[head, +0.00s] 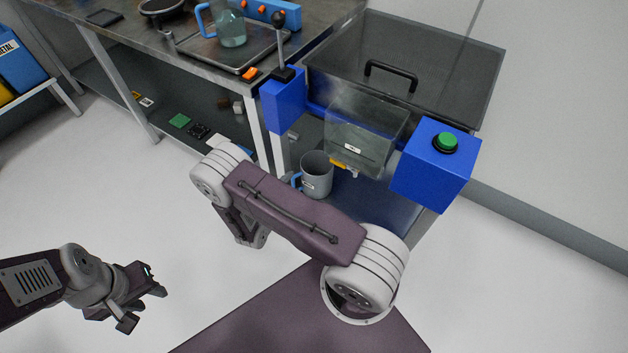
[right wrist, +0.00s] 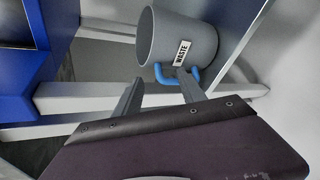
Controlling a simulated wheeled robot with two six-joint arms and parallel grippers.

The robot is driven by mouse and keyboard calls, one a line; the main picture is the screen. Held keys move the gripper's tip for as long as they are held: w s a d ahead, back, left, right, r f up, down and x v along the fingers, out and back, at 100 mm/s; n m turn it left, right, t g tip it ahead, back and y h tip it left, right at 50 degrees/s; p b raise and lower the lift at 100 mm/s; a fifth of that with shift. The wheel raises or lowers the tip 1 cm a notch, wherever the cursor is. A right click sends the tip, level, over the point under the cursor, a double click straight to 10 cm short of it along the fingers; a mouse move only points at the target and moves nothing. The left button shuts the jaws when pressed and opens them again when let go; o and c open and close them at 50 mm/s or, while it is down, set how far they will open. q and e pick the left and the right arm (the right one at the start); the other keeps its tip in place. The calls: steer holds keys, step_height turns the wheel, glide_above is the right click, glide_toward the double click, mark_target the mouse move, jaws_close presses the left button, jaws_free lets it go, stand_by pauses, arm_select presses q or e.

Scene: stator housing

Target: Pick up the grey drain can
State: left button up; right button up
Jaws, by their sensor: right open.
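The grey drain can (head: 316,174) stands upright on a low blue shelf, with a blue handle on its left side in the head view. In the right wrist view the grey can (right wrist: 196,42) shows a WASTE label, with its blue handle (right wrist: 178,79) low and towards me. My right gripper (right wrist: 160,80) is open; its fingertips are near the handle, and whether they touch it is unclear. In the head view my right arm hides most of that gripper. My left gripper (head: 148,294) appears open and empty, above the floor at the lower left.
A clear tank (head: 364,138) hangs just above and right of the can, between two blue housings (head: 283,100) and (head: 433,172). A mesh-sided basin (head: 420,58) is behind. The steel bench (head: 130,50) holds a jug. Floor on the left is clear.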

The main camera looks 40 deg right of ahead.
mark_target(311, 178)
steer(key=x, duration=0.1)
steer(key=b+x, duration=0.1)
steer(key=x, duration=0.2)
steer(key=shift+w+f, duration=0.4)
steer(key=shift+w, duration=0.05)
jaws_close()
steer(key=shift+s+f, duration=0.1)
steer(key=shift+s, duration=0.05)
stand_by(0.8)
